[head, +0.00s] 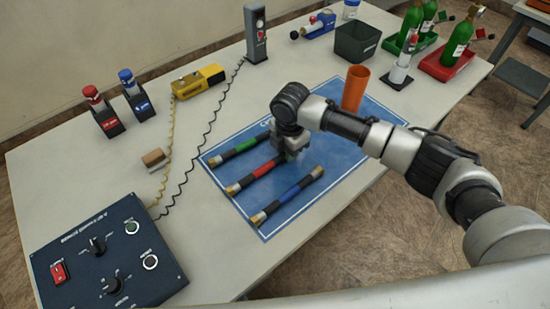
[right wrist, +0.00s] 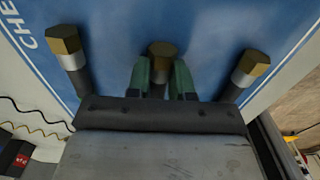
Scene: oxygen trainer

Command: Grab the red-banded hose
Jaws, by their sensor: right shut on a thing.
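Three dark hoses with brass ends lie side by side on the blue mat (head: 330,172). The red-banded hose (head: 262,171) is the middle one, between the green-banded hose (head: 246,145) and the blue-banded hose (head: 290,194). My right gripper (head: 291,153) is down over the far part of the red-banded hose and shut on it. In the right wrist view, the fingers of my right gripper (right wrist: 161,82) sit on both sides of the middle hose, just behind its brass end (right wrist: 162,48). The palm hides the rest of that hose. My left gripper is out of view.
An orange cup (head: 355,88) stands on the mat beyond my right arm. A control panel (head: 105,255) is at the near left, with coiled cords running from it. A dark bin (head: 357,42) and green cylinders (head: 457,42) stand at the back right.

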